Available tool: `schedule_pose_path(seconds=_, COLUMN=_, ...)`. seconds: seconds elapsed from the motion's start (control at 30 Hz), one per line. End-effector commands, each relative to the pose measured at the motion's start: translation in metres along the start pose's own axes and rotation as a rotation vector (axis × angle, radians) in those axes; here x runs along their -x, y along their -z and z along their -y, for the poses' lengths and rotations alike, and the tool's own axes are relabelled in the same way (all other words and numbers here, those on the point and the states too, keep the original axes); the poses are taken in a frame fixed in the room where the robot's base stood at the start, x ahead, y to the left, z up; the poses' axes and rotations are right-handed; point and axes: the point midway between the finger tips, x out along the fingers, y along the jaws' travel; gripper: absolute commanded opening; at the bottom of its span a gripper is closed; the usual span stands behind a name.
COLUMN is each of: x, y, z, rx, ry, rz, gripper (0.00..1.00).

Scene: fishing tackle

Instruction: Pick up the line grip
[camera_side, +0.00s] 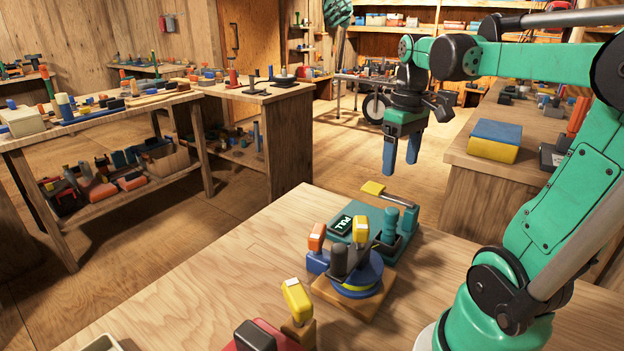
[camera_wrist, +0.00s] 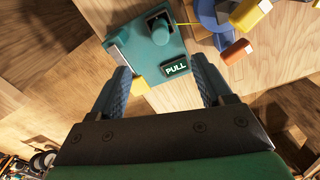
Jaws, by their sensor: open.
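No part is labelled as the line grip, so I cannot tell for certain which one it is. A teal fixture (camera_side: 362,222) with a PULL label, round posts and a metal rod ending in a yellow tab (camera_side: 373,188) stands on the near bench. The fixture also shows in the wrist view (camera_wrist: 146,66), with the yellow tab (camera_wrist: 139,86) partly hidden at its edge. A thin yellow line runs from it towards a blue reel (camera_wrist: 208,14). My gripper (camera_side: 401,160) is open and empty, above and behind the fixture; its fingers (camera_wrist: 162,75) appear either side of it.
The blue reel (camera_side: 360,280) sits on a wooden base beside the fixture, with an upright yellow handle (camera_side: 361,230) and an orange-topped blue piece (camera_side: 317,238). A yellow-handled piece (camera_side: 297,301) stands in front.

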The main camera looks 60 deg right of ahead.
Motion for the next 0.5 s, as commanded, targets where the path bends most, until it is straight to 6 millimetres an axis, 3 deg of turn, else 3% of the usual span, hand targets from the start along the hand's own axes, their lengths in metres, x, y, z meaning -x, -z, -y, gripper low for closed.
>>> schedule_pose_path(seconds=0.2, x=-0.043, y=0.000, z=-0.001, rx=0.000, ry=0.001, rz=0.002, gripper=0.72)
schedule_pose_path(seconds=0.5, x=-0.085, y=0.000, z=0.000, rx=0.000, ry=0.000, rz=0.000, gripper=0.72)
